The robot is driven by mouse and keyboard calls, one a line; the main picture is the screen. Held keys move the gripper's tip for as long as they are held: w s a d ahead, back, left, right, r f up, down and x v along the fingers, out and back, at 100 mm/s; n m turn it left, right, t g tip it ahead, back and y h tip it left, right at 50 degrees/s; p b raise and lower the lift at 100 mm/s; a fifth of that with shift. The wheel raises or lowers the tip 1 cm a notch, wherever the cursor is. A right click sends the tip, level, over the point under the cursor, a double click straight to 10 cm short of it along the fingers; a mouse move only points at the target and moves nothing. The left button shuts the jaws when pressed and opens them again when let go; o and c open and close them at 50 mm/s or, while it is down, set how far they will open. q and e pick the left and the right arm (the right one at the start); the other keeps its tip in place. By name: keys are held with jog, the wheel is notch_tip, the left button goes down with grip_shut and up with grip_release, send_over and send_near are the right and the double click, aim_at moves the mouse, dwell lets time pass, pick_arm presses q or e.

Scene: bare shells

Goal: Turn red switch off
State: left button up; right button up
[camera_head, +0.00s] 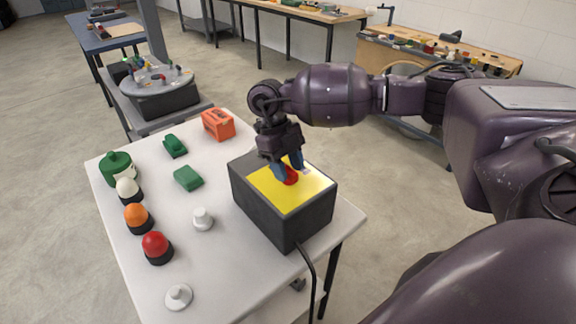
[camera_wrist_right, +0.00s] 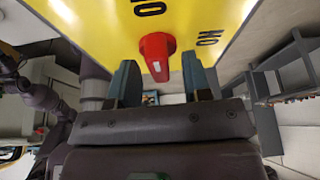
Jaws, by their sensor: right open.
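The red switch (camera_head: 290,175) is a rotary knob on the yellow top plate (camera_head: 270,194) of a black box (camera_head: 262,217) on the white table. It also shows in the right wrist view (camera_wrist_right: 157,55), with a white mark at its end and black lettering on the plate around it. My right gripper (camera_head: 287,170) is over the plate, pointing down at the knob. In the right wrist view its fingers (camera_wrist_right: 155,82) are apart, one on each side of the knob's near end, with gaps showing. The gripper is open and holds nothing. My left gripper is not in view.
On the white table (camera_head: 225,279) stand red (camera_head: 155,245), orange (camera_head: 136,216) and white (camera_head: 127,188) domed buttons, green parts (camera_head: 188,178) and an orange box (camera_head: 217,124). A black cable (camera_head: 311,270) hangs from the box's front. A round grey turntable (camera_head: 157,80) stands behind.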

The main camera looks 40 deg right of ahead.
jog(key=shift+r, duration=0.1)
jog(key=v, duration=1)
jog(key=shift+r, duration=0.3)
jog(key=shift+w+f, duration=0.1)
